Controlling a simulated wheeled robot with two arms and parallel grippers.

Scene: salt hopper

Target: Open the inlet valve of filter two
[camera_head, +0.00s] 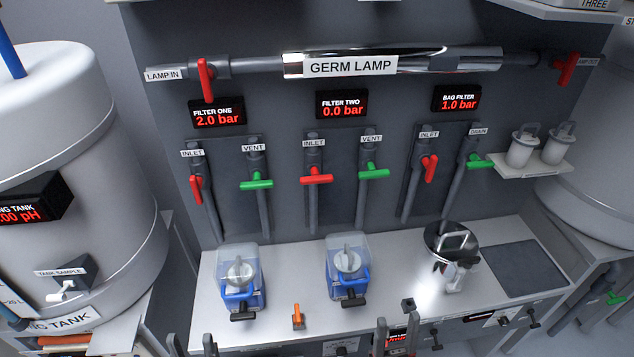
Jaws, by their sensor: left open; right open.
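The filter two inlet valve has a red handle (316,176) on a grey pipe under an INLET label (314,143). The handle lies crosswise to its pipe. The FILTER TWO display (342,104) above reads 0.0 bar. The green vent handle (373,171) to its right is also crosswise. The blue filter housing with a clear cover (348,268) stands on the bench below. My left gripper (191,346) and my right gripper (396,339) show at the bottom edge, both open and empty, far below the valve. Only their fingers show.
Filter one's red inlet handle (196,189) lies along its pipe; its display (217,115) reads 2.0 bar. The bag filter's red handle (430,168) is near its pipe. An orange-handled item (298,316) and a steel lid (452,241) are on the bench (400,270).

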